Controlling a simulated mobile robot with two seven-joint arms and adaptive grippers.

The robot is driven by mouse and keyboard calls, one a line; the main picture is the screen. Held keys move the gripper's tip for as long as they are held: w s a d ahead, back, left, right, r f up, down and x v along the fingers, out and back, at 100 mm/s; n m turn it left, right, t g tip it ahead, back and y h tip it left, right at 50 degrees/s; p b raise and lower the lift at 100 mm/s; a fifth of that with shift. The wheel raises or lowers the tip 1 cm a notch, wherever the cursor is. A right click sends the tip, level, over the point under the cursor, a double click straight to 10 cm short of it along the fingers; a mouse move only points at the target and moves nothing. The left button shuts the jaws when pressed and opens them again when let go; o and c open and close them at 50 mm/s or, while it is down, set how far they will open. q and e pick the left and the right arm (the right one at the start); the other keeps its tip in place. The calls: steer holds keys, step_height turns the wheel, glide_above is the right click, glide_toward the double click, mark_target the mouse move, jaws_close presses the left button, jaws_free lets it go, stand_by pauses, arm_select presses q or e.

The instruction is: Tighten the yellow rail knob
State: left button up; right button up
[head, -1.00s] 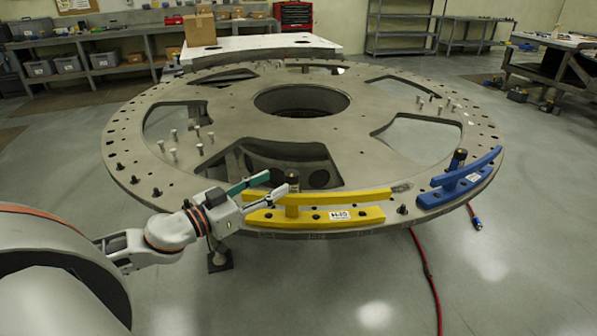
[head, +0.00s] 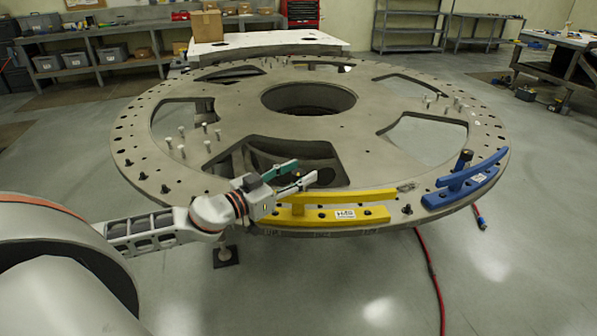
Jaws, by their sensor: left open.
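The yellow rail (head: 360,198) lies along the near rim of the round grey turret plate (head: 375,155), on a yellow base with a white label. A yellow post (head: 298,211) stands under the rail's left part. The knob on top of that post is hidden behind my left gripper. My left gripper (head: 307,172) is open, its two fingers pointing right, one with a green inner side. It is above the rail's left end, at the post; I cannot tell whether it touches the knob. My right gripper is not in view.
A blue rail (head: 470,172) with a dark knob (head: 464,159) sits to the right on the same rim. Several bolts stand on the plate around its large openings. A red hose (head: 432,268) runs along the floor at front right.

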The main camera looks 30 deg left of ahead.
arm_select(q)
steer(key=shift+w, duration=0.15)
steer(key=c, duration=1.2)
steer(key=shift+o, duration=0.2)
